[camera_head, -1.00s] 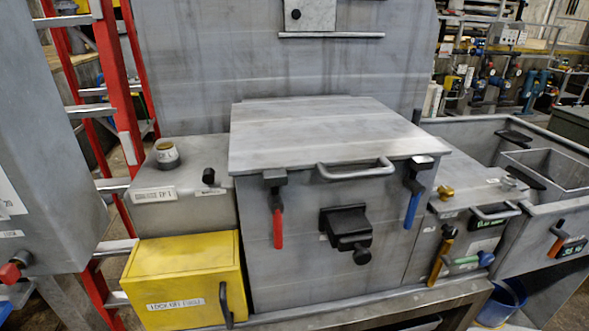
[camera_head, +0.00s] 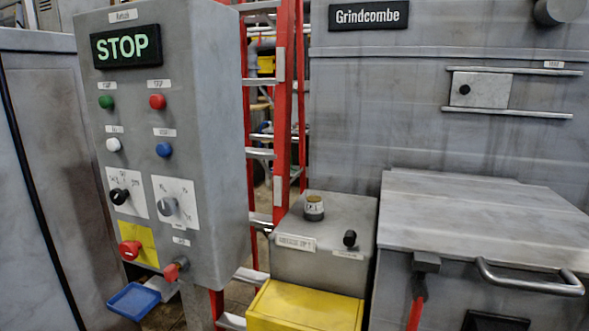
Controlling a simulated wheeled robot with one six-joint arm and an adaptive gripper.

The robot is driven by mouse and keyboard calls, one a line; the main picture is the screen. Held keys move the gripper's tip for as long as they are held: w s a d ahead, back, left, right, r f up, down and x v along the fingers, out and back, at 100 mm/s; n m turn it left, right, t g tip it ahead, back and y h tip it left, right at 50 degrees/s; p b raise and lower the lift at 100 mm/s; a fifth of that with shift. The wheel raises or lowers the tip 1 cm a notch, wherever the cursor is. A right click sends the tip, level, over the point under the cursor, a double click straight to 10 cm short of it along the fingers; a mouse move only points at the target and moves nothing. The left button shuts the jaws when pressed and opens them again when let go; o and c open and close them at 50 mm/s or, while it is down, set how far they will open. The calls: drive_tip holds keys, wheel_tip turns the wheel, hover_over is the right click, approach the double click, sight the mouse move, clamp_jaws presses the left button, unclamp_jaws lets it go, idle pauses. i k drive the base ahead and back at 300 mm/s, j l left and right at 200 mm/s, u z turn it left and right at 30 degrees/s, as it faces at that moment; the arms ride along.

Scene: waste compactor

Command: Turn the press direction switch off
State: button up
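A grey control box (camera_head: 215,140) stands at the left, with a lit STOP display (camera_head: 126,46) at its top. Low on its face are two rotary switches on white plates: a black knob (camera_head: 119,196) on the left and a grey knob (camera_head: 168,206) on the right. Their small labels are too blurred to read, so I cannot tell which is the press direction switch or its setting. A small black toggle (camera_head: 350,239) also stands on the grey unit beside the ladder. My gripper is not in view.
The box also has several coloured buttons, a red mushroom button (camera_head: 130,249) on yellow, and a red knob (camera_head: 175,268) at its lower edge. A red ladder (camera_head: 283,110) stands behind it. A yellow box (camera_head: 305,308) and a lidded grey chest (camera_head: 480,215) are at right.

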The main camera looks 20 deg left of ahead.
sight(118, 197)
drive_tip(key=u, duration=1.35)
